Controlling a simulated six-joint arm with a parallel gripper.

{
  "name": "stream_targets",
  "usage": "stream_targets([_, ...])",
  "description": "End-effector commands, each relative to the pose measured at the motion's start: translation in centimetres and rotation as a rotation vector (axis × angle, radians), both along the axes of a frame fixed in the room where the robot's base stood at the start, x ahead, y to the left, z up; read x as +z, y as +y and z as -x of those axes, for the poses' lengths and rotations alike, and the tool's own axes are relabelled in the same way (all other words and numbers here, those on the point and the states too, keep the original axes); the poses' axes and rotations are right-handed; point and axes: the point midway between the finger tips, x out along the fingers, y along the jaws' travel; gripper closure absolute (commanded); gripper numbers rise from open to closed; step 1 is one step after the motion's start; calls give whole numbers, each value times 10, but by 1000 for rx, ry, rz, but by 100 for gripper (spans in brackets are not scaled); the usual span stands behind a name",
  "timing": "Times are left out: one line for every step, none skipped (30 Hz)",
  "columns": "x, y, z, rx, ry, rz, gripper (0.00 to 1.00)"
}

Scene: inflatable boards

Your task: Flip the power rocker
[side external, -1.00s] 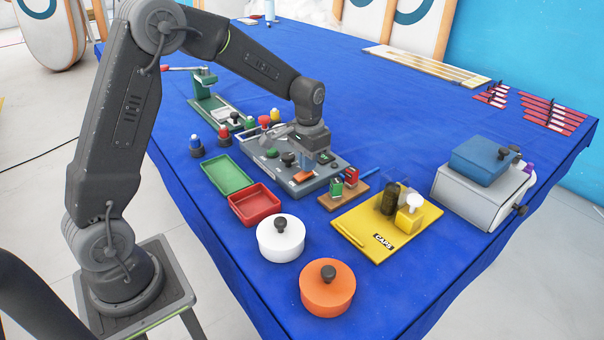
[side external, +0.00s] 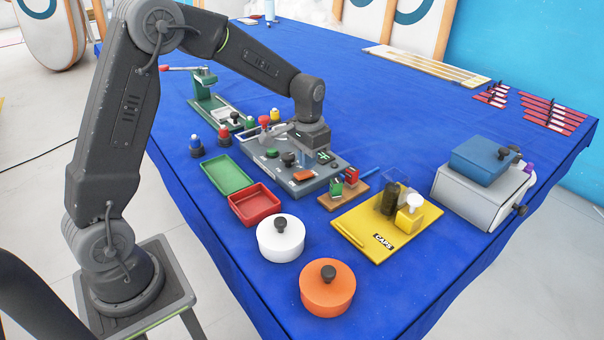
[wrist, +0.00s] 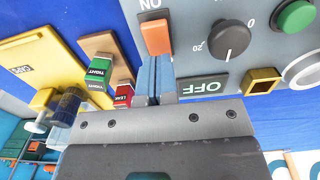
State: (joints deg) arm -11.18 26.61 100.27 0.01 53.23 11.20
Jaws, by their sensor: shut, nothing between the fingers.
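The orange power rocker (wrist: 156,35) sits on the grey control panel (wrist: 200,45) between an ON mark and an OFF label (wrist: 201,88). In the side view the rocker (side external: 303,175) is at the panel's near end. My gripper (wrist: 158,62) is shut and empty, its blue fingers together. The fingertips are right beside the rocker's OFF-side end. The side view shows my gripper (side external: 306,164) pointing down, low over the panel just behind the rocker. I cannot tell whether the tips touch it.
A black dial (wrist: 229,37) and a green button (wrist: 295,17) stand on the panel near the rocker. A wooden block with green and red pieces (side external: 344,190) lies close by. A yellow caps board (side external: 350,225) and a red tray (side external: 254,205) are nearby.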

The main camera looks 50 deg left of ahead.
Motion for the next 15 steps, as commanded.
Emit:
stream_targets([5, 0, -1, 0, -4, -1, 100])
stream_targets([7, 0, -1, 0, -4, -1, 100])
stream_targets([10, 0, 0, 0, -3, -1, 100])
stream_targets([13, 0, -1, 0, -3, -1, 100])
stream_targets([15, 0, -1, 0, -4, -1, 100])
stream_targets([18, 0, -1, 0, -4, -1, 100])
stream_targets([20, 0, -1, 0, -4, -1, 100])
stream_targets([23, 0, -1, 0, -3, -1, 100])
stream_targets([26, 0, -1, 0, -4, -1, 100])
stream_targets([28, 0, -1, 0, -4, -1, 100])
stream_targets([31, 0, -1, 0, -4, -1, 100])
stream_targets([33, 0, 0, 0, -3, -1, 100])
stream_targets([36, 0, 0, 0, -3, 0, 100])
stream_targets([38, 0, -1, 0, -4, -1, 100])
stream_targets([41, 0, -1, 0, -4, -1, 100])
